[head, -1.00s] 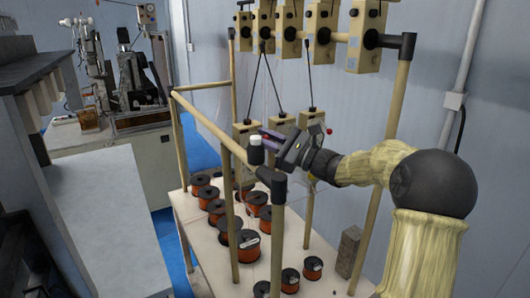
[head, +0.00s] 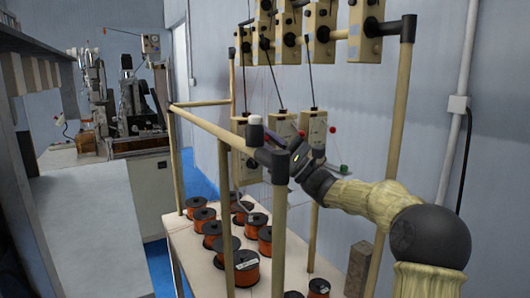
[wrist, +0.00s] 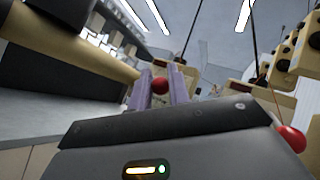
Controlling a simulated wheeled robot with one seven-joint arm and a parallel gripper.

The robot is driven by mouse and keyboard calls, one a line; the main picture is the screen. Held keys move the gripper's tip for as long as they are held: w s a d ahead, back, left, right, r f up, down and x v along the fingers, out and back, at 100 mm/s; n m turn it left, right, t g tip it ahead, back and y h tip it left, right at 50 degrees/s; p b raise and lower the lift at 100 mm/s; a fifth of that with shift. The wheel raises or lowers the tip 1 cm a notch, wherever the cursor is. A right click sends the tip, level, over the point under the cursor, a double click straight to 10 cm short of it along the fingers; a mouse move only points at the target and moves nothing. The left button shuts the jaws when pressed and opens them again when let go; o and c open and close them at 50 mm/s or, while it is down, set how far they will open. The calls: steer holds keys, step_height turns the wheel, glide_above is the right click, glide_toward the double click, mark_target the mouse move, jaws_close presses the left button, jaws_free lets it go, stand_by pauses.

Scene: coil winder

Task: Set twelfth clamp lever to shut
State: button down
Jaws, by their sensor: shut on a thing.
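In the wrist view, my gripper (wrist: 161,88) has its two purple fingers closed around a red ball knob (wrist: 160,86), which sits between the fingertips. The lever under this knob is mostly hidden. Another red knob (head: 332,130) shows right of these boxes, and a red knob (wrist: 291,138) is at the right of the wrist view. I cannot tell which lever is the twelfth.
A cream pole frame with a black joint (head: 272,158) and white cap (head: 255,120) stands close to my gripper. Several copper wire spools (head: 246,266) stand on the table below. More cream boxes (head: 365,30) hang above. A green knob (head: 344,168) shows right of my wrist.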

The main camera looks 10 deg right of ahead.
steer(key=shift+w+f+n+g+y+b, duration=0.1)
steer(key=shift+f+n+g+y+b, duration=0.25)
steer(key=shift+n+g+y+b, duration=0.3)
steer(key=c, duration=1.4)
jaws_free()
steer(key=b+v, duration=0.4)
steer(key=v, duration=1.3)
steer(key=shift+f, duration=0.15)
